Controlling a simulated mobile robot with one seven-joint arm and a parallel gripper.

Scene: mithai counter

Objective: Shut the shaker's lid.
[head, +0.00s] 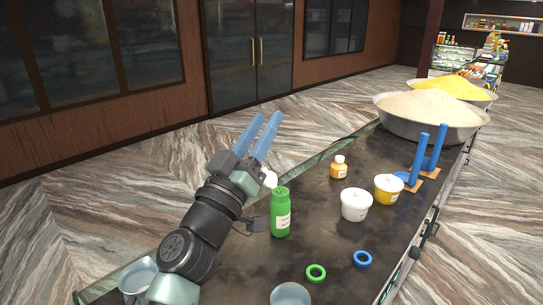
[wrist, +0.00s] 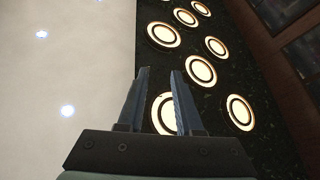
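A green bottle with a pale label (head: 280,214), which looks like the shaker, stands upright on the dark counter. A small white part (head: 270,179), perhaps its lid tilted open, shows at its upper left beside my wrist; I cannot tell for sure how it joins the bottle. My gripper (head: 269,116) is raised above and behind the bottle in the head view, its blue fingers pointing up and away. In the wrist view the fingers (wrist: 160,70) are apart with nothing between them. The wrist view shows only ceiling and lights, no shaker.
An orange bottle with a white cap (head: 338,170), a white tub (head: 355,205) and a yellow tub (head: 388,189) stand right of the green bottle. A green ring (head: 316,273) and a blue ring (head: 362,259) lie nearer. Blue posts (head: 414,165) and a heaped bowl (head: 390,127) are farther back.

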